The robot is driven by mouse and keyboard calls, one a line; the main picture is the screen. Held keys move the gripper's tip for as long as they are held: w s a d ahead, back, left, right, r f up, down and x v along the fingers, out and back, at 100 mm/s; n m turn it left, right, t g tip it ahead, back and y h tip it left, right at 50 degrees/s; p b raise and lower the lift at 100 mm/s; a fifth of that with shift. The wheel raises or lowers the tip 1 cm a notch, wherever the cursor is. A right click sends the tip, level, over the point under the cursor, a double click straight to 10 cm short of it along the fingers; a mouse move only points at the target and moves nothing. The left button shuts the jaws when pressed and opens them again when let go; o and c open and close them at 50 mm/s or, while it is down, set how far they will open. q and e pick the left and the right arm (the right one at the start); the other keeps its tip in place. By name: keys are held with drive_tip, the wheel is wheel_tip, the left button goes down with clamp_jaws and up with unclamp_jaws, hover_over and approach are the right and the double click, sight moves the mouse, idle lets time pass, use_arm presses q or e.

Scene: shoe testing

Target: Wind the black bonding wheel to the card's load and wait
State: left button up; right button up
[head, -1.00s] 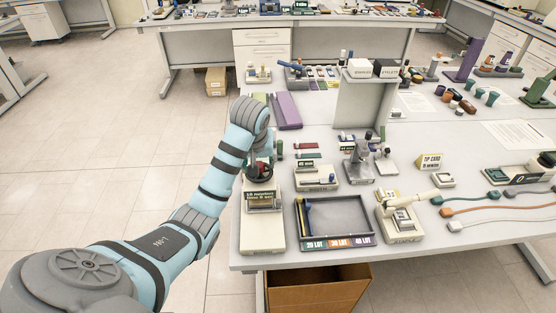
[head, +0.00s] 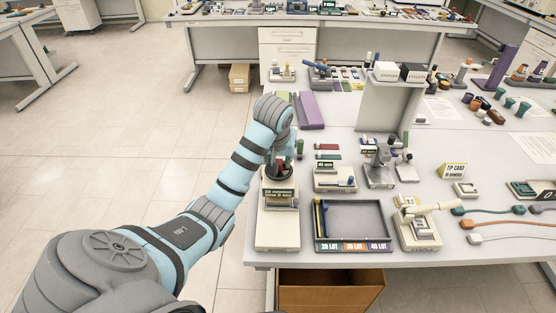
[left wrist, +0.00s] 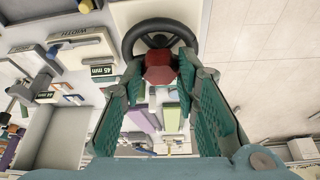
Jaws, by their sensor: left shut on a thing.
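The black bonding wheel (head: 270,174) lies flat at the back of a cream press (head: 278,236) near the bench's left edge. A dark card with pale lettering (head: 279,197) stands on the press in front of it; the lettering is too small to read surely. My left gripper (head: 283,157) comes down over the wheel from above. In the left wrist view, the black wheel rim (left wrist: 132,36) curves beyond the green fingers, which are shut on a red faceted knob (left wrist: 160,68) at the wheel. My arm partly hides the wheel in the head view. My right gripper is not visible.
A dark tray (head: 352,207) with a blue and yellow rod stands right of the press. Other fixtures (head: 380,165) and a yellow tip card (head: 452,170) stand farther right. A purple block (head: 310,110) lies behind. Open floor lies left of the bench.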

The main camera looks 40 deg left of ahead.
use_arm(q)
drive_tip(key=m+h, duration=0.1)
drive_tip(key=m, duration=0.3)
drive_tip(key=m+h, duration=0.1)
drive_tip(key=m, duration=0.1)
drive_tip(key=shift+a+m+t+h, duration=0.25)
drive_tip(key=shift+m+t+h, duration=0.05)
drive_tip(key=m+h, duration=0.1)
drive_tip(key=m, duration=0.2)
drive_tip(key=m+g+h, duration=0.1)
drive_tip(key=m, duration=0.3)
drive_tip(key=shift+a+h, duration=0.15)
drive_tip(key=shift+h, duration=0.15)
drive_tip(key=m+g+h, duration=0.1)
drive_tip(key=m, duration=0.3)
drive_tip(key=shift+w+m, duration=0.15)
drive_tip(key=shift+m, duration=0.25)
drive_tip(key=m+g, duration=0.1)
drive_tip(key=m, duration=0.1)
drive_tip(key=m+g, duration=0.1)
drive_tip(key=m, duration=0.1)
drive_tip(key=shift+w+a+m+h, duration=0.1)
drive_tip(key=shift+m+h, duration=0.2)
drive_tip(key=shift+h, duration=0.1)
drive_tip(key=shift+f, duration=0.1)
drive_tip(key=o, duration=1.2)
drive_tip(key=shift+c, duration=0.2)
